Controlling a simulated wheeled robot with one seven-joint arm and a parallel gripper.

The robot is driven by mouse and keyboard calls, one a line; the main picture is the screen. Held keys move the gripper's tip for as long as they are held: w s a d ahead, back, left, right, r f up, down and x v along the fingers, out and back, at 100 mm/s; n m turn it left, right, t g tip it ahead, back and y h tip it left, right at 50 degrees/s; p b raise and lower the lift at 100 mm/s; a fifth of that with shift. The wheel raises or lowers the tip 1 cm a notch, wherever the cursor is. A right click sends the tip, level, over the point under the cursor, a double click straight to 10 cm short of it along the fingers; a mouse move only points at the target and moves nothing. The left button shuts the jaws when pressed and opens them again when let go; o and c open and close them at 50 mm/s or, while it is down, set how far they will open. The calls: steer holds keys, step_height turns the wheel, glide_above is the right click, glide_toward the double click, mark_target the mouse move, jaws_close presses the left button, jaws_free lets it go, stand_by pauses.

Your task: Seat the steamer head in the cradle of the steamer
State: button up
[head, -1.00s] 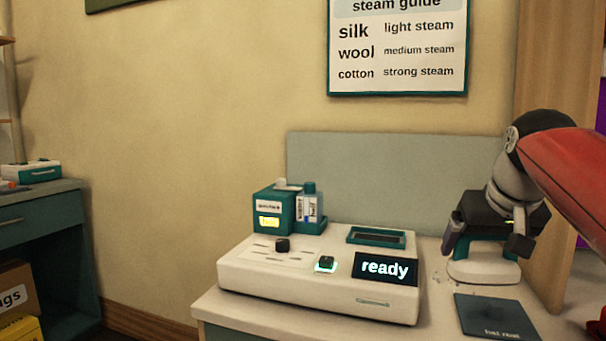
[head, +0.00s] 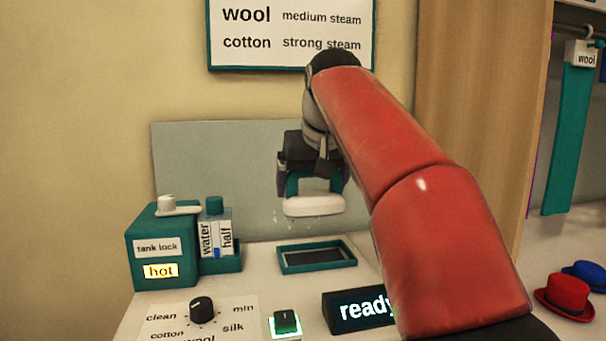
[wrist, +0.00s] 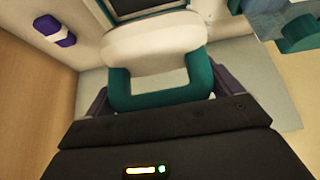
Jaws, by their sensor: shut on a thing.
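The steamer head, white with a teal handle (head: 313,205), hangs below my gripper (head: 312,172), which is shut on its handle. In the wrist view the teal handle (wrist: 160,98) lies between my two dark fingers, with the white body (wrist: 152,48) beyond it. The cradle (head: 317,257) is a teal-rimmed recess with a dark floor on the steamer's top. It appears empty. The steamer head is above and a little behind the cradle in the head view, apart from it. Part of the cradle also shows at the top of the wrist view (wrist: 140,14).
A teal tank box reading "hot" (head: 160,250) with a lock lever and a water bottle (head: 215,230) stand left of the cradle. A dial (head: 202,309), a lit green switch (head: 286,322) and a "ready" display (head: 358,309) are in front. Hats (head: 566,296) lie at right.

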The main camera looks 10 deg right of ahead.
steer(key=shift+w+d+r, duration=0.1)
steer(key=shift+d, duration=0.1)
steer(key=shift+f, duration=0.5)
steer(key=shift+f+b, duration=1.6)
steer(key=shift+f, duration=1.1)
steer(key=shift+f, duration=0.35)
steer(key=shift+f+b, duration=0.35)
steer(key=shift+b, duration=0.05)
steer(key=shift+f, duration=0.3)
steer(key=shift+f+b, duration=0.4)
steer(key=shift+b, duration=0.05)
